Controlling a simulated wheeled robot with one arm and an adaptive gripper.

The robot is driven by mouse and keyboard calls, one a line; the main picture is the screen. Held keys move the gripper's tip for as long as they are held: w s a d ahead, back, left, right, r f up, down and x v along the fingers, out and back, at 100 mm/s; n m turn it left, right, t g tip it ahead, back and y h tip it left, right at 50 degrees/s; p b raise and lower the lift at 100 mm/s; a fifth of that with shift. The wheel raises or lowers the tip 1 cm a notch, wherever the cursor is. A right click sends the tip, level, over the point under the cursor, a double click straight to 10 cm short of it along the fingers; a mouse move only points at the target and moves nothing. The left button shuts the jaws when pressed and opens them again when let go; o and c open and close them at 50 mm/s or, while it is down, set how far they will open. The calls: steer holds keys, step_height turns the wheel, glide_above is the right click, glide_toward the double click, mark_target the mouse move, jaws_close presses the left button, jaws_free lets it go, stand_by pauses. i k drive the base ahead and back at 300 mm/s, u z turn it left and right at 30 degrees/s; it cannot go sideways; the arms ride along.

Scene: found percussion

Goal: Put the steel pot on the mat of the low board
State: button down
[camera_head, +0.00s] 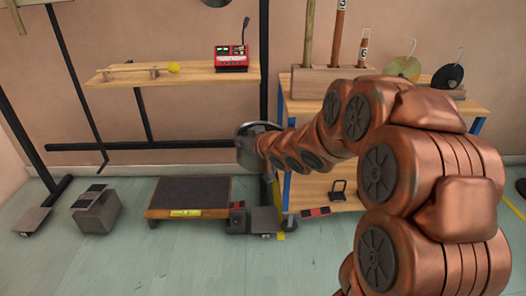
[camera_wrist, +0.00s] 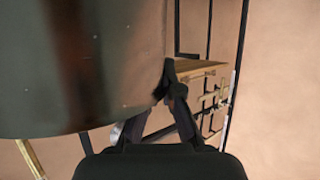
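The steel pot (camera_wrist: 85,65) fills the left of the wrist view as a large, dark, curved metal surface. My gripper (camera_wrist: 168,84) has its two dark fingertips close together at the pot's right edge, and it looks shut on that edge. In the head view, part of the pot (camera_head: 244,157) shows as dark grey metal at the end of my copper arm, which hides the rest of it and the fingers. The low board (camera_head: 152,213) stands on the floor, below and left of the pot. Its dark mat (camera_head: 190,192) is bare.
A wooden shelf (camera_head: 190,76) with a red device (camera_head: 231,59) and a yellow-headed mallet (camera_head: 173,68) hangs above the board. Grey weights (camera_head: 97,211) and black stand legs flank the board. A wooden rack (camera_head: 305,84) stands at right. The front floor is clear.

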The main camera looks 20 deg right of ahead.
mark_target(196, 195)
steer(key=u, duration=1.95)
steer(key=i, duration=2.7)
steer(key=z, duration=2.45)
steer(key=i, duration=0.4)
